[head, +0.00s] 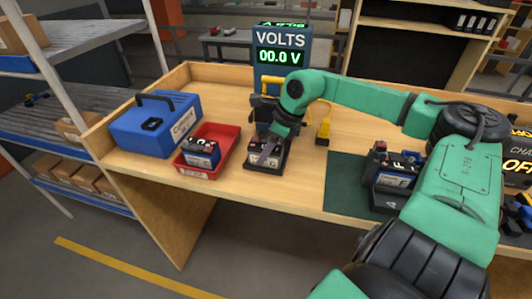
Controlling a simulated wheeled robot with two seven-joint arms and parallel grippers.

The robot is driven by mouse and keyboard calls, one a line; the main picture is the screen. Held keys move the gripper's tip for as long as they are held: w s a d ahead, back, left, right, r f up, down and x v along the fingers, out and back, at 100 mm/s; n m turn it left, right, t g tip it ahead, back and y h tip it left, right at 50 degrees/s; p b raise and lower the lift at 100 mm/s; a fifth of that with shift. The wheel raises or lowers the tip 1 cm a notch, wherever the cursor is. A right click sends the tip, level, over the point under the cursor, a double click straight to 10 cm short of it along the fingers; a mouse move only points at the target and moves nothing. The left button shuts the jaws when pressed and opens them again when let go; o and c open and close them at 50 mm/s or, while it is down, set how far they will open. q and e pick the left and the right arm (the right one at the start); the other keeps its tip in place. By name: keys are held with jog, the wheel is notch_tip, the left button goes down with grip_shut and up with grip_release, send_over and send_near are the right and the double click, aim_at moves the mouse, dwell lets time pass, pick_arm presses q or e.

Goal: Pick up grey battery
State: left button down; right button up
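My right arm reaches in from the right, and its gripper (268,151) points down over a dark holder (248,164) in front of the volts display. A small dark battery with a pale label (258,160) sits in that holder, partly hidden by the gripper. The fingers are at the battery, but whether they are closed on it is too small to tell. Dark batteries (381,180) stand on the green mat at right, partly behind my arm. Which battery is the grey one is not clear. My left gripper is not in view.
A red tray (225,150) holds a blue-and-black battery (202,152). A blue case (140,127) stands at its left. Bare wood (308,175) lies between holder and green mat (345,180).

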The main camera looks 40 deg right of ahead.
grip_shut()
jog(key=shift+r, duration=0.15)
